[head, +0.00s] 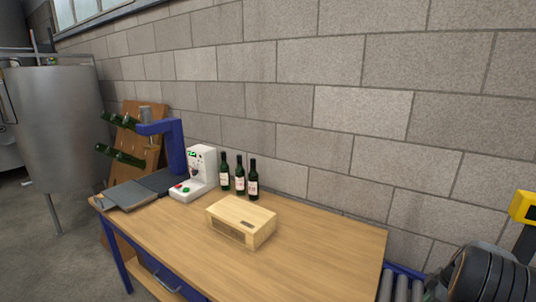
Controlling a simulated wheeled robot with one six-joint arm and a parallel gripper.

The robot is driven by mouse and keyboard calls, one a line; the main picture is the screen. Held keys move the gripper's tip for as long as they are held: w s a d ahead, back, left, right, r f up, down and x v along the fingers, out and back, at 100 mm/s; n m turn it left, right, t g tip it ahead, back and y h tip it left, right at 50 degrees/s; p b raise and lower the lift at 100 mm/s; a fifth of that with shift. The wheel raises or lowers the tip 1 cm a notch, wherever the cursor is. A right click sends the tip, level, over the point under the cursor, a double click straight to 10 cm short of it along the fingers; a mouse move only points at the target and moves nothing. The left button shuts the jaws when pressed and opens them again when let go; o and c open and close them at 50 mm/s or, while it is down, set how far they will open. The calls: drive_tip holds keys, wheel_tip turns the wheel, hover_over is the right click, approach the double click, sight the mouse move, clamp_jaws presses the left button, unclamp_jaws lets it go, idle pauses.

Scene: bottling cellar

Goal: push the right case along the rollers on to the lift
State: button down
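A short stretch of the roller track (400,289) shows at the bottom right, with grey rollers beside a blue rail. No case shows on the visible rollers. The rest of the track is cut off by the frame or hidden behind a large dark rounded body, probably part of my arm. I cannot make out the lift. A closed pale wooden box (241,220) lies on the table, not on the rollers; I cannot tell whether it is one of the cases. My gripper is not in view.
The wooden table (318,249) ends just left of the rollers. Several dark wine bottles (239,175), a white machine (195,175) and a blue stand (174,148) are on it. A yellow block (523,207) is at the right edge. A block wall runs behind.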

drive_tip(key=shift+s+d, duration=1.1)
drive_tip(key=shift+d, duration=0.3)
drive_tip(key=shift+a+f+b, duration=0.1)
drive_tip(key=shift+b, duration=0.25)
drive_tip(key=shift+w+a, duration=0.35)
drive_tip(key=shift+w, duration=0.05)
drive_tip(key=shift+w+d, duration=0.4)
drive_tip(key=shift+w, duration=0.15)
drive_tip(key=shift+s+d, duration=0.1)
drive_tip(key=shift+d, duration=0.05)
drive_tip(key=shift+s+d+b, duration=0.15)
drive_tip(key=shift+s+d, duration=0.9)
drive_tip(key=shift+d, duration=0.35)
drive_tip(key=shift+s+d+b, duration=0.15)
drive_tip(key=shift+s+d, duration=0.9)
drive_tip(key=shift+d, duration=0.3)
